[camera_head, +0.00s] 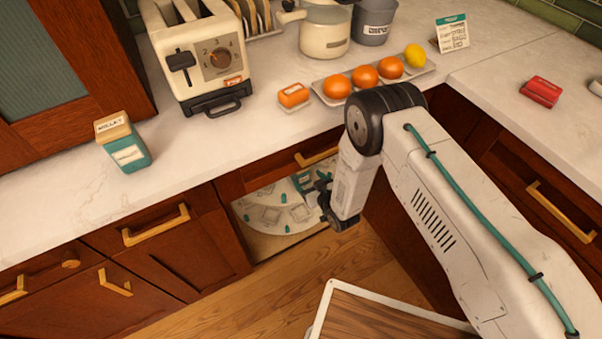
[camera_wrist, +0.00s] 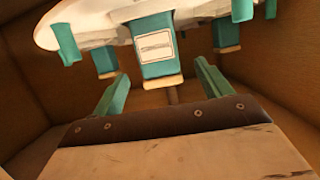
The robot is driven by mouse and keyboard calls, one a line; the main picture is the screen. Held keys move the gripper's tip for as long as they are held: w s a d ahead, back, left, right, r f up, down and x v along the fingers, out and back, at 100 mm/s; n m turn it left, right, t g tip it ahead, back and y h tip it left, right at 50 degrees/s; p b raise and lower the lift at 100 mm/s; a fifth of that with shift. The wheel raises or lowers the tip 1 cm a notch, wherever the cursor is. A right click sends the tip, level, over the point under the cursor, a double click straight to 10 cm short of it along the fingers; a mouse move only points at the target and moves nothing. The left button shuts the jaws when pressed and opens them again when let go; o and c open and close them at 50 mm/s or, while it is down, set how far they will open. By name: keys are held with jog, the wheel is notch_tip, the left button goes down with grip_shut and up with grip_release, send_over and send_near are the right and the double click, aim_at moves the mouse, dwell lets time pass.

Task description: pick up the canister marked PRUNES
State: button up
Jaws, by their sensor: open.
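Several teal canisters with cream lids stand on a white round carousel shelf (camera_head: 268,221) in the open corner cabinet, low under the counter. In the wrist view they appear upside down below the shelf (camera_wrist: 95,38). The nearest canister (camera_wrist: 155,48) has a pale label too blurred to read, so I cannot tell which is PRUNES. My gripper (camera_head: 318,192) is at the cabinet opening. Its two teal fingers are apart and empty in the wrist view (camera_wrist: 160,80), pointing towards the nearest canister, which lies between their directions.
Brown cabinet walls (camera_wrist: 27,95) surround the shelf closely. On the counter are a teal canister (camera_head: 125,146), its top label seemingly MILLET, a toaster (camera_head: 205,50), a pot (camera_head: 325,32), and a tray (camera_head: 352,91) of oranges and a lemon. A wooden-topped surface (camera_head: 385,320) lies below.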

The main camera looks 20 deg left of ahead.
aim_at(304, 175)
jog(key=x, duration=0.7)
jog(key=shift+f, duration=0.25)
jog(key=shift+c, duration=0.3)
jog(key=c, duration=1.2)
jog(key=shift+o, duration=0.2)
jog(key=shift+r, duration=0.1)
